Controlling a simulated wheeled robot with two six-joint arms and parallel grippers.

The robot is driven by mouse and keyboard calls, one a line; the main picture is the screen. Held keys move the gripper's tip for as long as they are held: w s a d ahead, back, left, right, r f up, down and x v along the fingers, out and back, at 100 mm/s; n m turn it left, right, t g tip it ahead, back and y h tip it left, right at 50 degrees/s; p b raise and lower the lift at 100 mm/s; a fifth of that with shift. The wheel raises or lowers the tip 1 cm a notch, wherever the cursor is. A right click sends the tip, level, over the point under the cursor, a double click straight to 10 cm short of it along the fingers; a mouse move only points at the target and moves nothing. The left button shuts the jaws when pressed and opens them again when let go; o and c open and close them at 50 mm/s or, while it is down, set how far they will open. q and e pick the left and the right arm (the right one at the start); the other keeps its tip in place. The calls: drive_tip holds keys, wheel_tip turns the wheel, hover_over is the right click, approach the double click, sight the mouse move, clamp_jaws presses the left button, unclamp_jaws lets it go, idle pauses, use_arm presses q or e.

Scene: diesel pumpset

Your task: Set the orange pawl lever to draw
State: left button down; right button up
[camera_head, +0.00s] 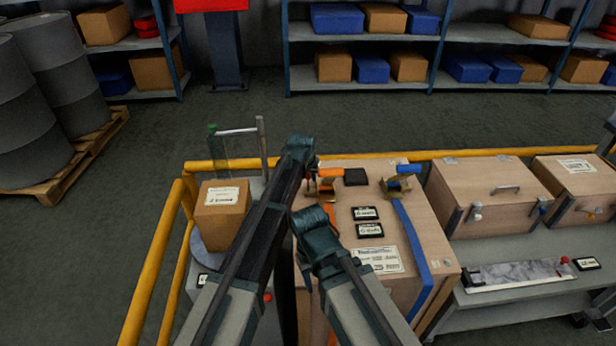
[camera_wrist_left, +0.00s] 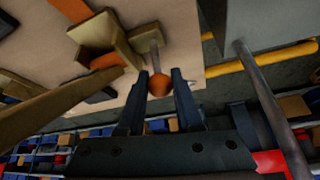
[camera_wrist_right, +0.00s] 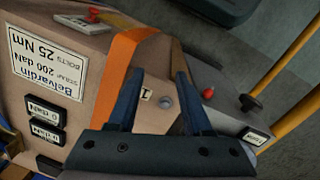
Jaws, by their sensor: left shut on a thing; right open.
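The orange pawl lever shows in the left wrist view as a short metal stem with an orange ball knob (camera_wrist_left: 159,86), beside a brass ratchet bracket (camera_wrist_left: 105,40). My left gripper (camera_wrist_left: 160,78) is shut on that knob, one finger on each side. In the head view the orange strap's ratchet (camera_head: 322,184) sits on the wooden crate's top, partly hidden by my left arm. The orange strap (camera_wrist_right: 122,72) runs down the crate in the right wrist view. My right gripper (camera_wrist_right: 157,76) is open and empty, near a small tag marked 1 and a bolt head.
A second ratchet with a blue handle (camera_head: 402,178) and a blue strap (camera_head: 412,240) stands to the right on the crate. A small cardboard box (camera_head: 221,212) is at left. Yellow rails (camera_head: 150,270) run around the left side and back. More wooden cases (camera_head: 482,198) stand right.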

use_arm(q)
drive_tip(key=c, duration=0.6)
unclamp_jaws()
drive_tip(key=shift+s+r, duration=0.1)
drive_tip(key=shift+r, duration=0.05)
drive_tip(key=p+v, duration=1.2)
drive_tip(key=v, duration=0.1)
drive_tip(key=shift+r, duration=0.25)
